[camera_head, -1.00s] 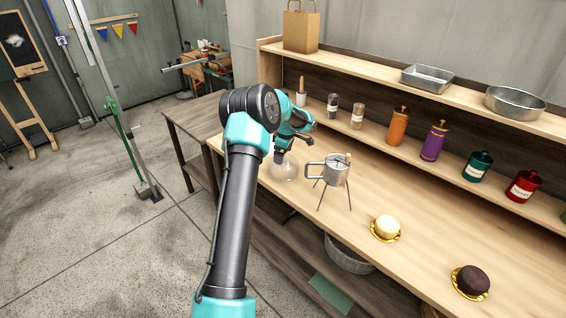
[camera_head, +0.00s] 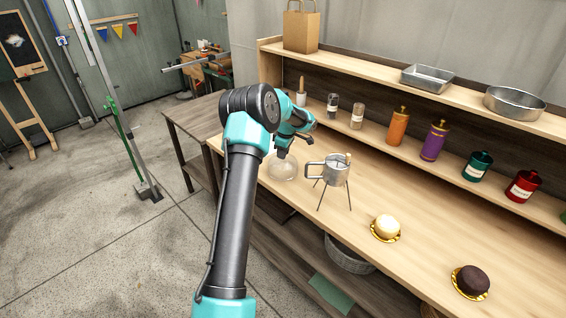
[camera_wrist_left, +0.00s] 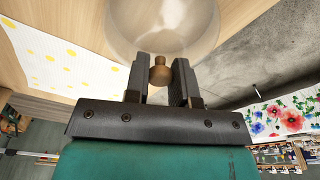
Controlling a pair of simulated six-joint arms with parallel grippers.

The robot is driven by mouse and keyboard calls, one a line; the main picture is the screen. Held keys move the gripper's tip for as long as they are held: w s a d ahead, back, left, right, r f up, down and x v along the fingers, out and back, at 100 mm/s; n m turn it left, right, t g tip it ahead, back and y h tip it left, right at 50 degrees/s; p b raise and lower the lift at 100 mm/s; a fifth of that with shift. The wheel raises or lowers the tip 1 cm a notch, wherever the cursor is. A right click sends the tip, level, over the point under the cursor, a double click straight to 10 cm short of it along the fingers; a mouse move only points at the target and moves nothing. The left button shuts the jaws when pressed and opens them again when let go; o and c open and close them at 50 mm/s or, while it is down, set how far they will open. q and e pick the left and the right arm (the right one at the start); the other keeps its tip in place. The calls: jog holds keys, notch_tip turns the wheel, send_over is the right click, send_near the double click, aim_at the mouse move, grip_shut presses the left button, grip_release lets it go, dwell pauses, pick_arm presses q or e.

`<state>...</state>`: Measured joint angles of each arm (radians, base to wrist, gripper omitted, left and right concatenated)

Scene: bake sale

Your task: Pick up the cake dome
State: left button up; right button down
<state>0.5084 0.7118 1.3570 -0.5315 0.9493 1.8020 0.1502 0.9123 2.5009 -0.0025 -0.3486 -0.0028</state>
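The cake dome (camera_head: 283,168) is a clear glass dome standing near the left end of the wooden counter. In the left wrist view the dome (camera_wrist_left: 163,25) fills the top middle, with its small wooden knob (camera_wrist_left: 160,72) towards me. My left gripper (camera_wrist_left: 161,66) is open, and its two dark fingers stand on either side of the knob. In that view the knob looks very close to the fingertips; I cannot tell whether they touch. In the head view my left gripper (camera_head: 283,152) is just above the dome and hides its top. My right gripper is in neither view.
A metal pitcher on a wire stand (camera_head: 336,172) is close to the right of the dome. A pale cake (camera_head: 385,227) and a dark cake (camera_head: 472,280) sit on gold bases farther right. Shakers and bottles line the back. The counter's front left edge is near the dome.

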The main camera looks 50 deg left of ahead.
pick_arm(q)
jog(key=shift+s+d+f, duration=0.15)
jog(key=shift+f, duration=0.25)
grip_shut()
notch_tip(320, 180, up, 18)
jog(key=shift+r, duration=0.25)
dwell(0.3)
